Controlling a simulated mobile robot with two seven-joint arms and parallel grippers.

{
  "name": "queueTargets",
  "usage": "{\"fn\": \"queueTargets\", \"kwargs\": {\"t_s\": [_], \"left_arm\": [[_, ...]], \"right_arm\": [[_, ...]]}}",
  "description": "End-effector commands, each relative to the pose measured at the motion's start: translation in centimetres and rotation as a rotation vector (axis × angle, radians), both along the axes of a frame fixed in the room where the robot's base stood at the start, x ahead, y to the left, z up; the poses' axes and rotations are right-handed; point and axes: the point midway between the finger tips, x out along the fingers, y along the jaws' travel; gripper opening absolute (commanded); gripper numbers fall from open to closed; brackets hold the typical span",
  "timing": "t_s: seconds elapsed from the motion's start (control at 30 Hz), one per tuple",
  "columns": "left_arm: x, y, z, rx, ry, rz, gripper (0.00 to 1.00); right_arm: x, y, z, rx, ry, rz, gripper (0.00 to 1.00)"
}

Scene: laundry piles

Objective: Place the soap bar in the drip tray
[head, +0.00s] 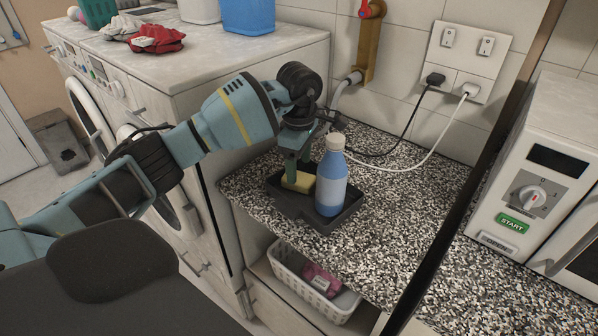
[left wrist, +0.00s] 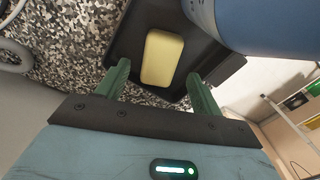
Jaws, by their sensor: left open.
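The yellow soap bar (head: 298,182) lies in the dark drip tray (head: 290,207) on the speckled counter, beside a blue bottle with a white cap (head: 331,180). In the left wrist view the soap (left wrist: 163,57) lies flat on the tray floor (left wrist: 217,66), clear of the fingers. My left gripper (head: 296,167) is right above the soap, fingers pointing down. In the left wrist view its green fingers (left wrist: 160,72) are apart with nothing between them. The soap's far end in the head view is partly hidden by the fingers. My right gripper is not in view.
The bottle (left wrist: 270,22) stands in the tray close beside the gripper. Cables run from a wall socket (head: 467,62) behind the tray. A microwave (head: 540,180) stands at the right. A white basket (head: 310,285) sits below the counter. The counter right of the tray is clear.

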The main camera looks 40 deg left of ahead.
Motion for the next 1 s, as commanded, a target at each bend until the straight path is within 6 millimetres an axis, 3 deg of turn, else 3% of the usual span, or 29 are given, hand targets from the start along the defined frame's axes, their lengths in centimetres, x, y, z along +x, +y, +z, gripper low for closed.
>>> {"fn": "queueTargets", "kwargs": {"t_s": [0.2, 0.4, 0.6, 1.0], "left_arm": [[0.1, 0.0, 4.7, -0.001, -0.004, 0.001, 0.67], [0.0, 0.0, 7.5, -0.001, -0.001, 0.0, 0.67], [0.0, 0.0, 8.6, 0.0, 0.0, 0.0, 0.67], [0.0, 0.0, 8.6, 0.0, 0.001, 0.001, 0.67]], "right_arm": [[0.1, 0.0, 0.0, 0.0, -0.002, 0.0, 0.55], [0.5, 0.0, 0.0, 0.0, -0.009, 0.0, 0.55], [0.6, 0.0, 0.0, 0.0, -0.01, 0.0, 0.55], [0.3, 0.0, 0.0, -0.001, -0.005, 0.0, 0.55]]}}
